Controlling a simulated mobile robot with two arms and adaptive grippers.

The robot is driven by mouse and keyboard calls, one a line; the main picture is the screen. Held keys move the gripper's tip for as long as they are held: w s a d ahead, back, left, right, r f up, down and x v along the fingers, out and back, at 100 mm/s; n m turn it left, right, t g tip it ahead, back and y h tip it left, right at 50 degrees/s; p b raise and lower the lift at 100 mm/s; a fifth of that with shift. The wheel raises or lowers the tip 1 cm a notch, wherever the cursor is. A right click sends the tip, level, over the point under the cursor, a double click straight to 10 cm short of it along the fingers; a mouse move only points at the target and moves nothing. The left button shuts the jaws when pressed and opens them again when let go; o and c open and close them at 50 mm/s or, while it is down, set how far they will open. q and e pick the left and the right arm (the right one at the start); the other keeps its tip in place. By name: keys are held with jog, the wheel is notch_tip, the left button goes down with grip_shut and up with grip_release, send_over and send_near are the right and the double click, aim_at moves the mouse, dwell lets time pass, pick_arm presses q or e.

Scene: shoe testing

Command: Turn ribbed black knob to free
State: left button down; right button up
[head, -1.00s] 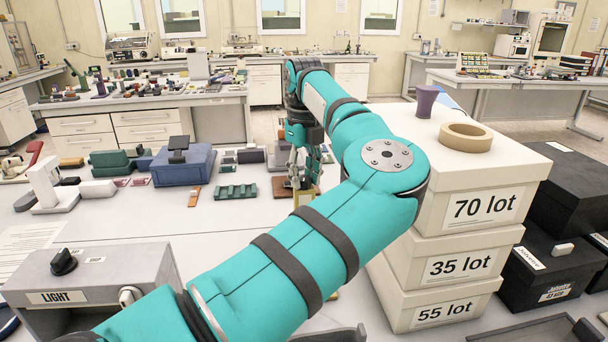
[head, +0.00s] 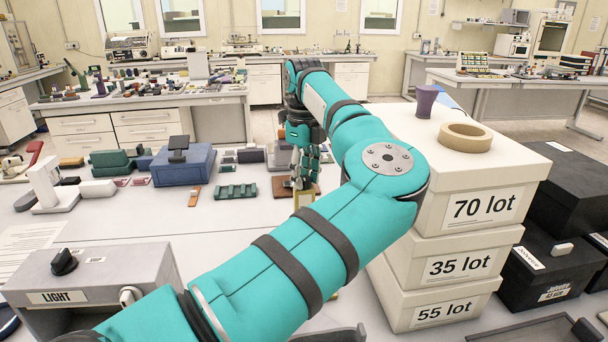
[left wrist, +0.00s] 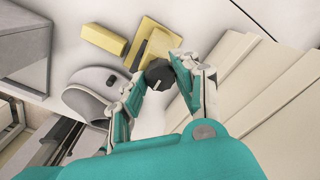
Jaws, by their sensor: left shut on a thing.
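A black knob (left wrist: 158,73) with a light pointer line sits by a yellow fixture (left wrist: 152,42) in the left wrist view. My left gripper (left wrist: 160,85) has its fingers on both sides of this knob and is shut on it. In the head view my left gripper (head: 305,168) points down at the far middle of the table, and the knob is hidden there. Part of the yellow fixture (head: 303,199) shows just below the fingers. My right gripper is not in view.
Stacked white lot boxes (head: 450,265) stand right of my left arm, with a tape roll (head: 466,137) on top. A grey LIGHT box (head: 95,282) with its own black knob is at front left. A blue box (head: 183,166) stands farther back.

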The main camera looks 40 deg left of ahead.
aim_at(304, 178)
pick_arm(q)
jog(key=c, duration=1)
grip_release()
notch_tip(304, 178, up, 12)
jog(key=shift+r, duration=0.1)
